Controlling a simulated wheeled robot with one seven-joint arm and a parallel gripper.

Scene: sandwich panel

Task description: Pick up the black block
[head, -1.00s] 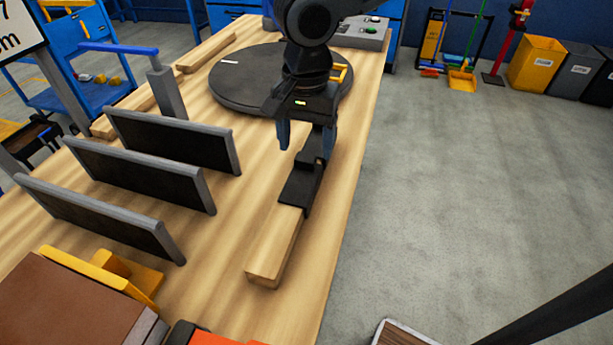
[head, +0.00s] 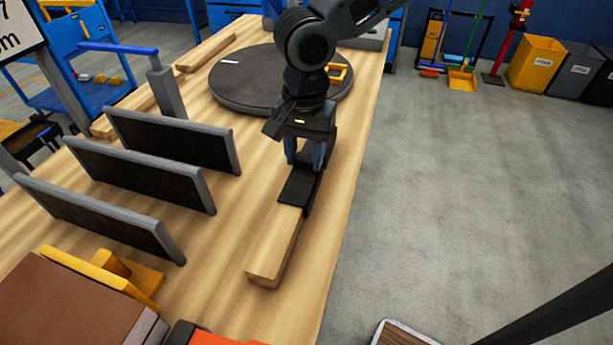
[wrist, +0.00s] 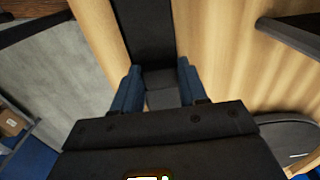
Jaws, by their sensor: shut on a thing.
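The black block (head: 298,187) lies on a long pale wooden bar (head: 275,248) near the table's right edge. Its flat dark face also shows in the wrist view (wrist: 144,38). My gripper (head: 306,163) points down over the block's far end. In the wrist view, the blue fingers of my gripper (wrist: 160,92) stand on either side of a dark grey raised part and are shut on it. The fingers hide much of this part in the head view. I see no gap between block and bar.
Several dark upright panels (head: 140,172) stand to the left. A round black turntable (head: 235,90) lies behind my gripper. A brown box (head: 65,300) and yellow pieces are at the front left. The table surface between panels and bar is clear; floor lies to the right.

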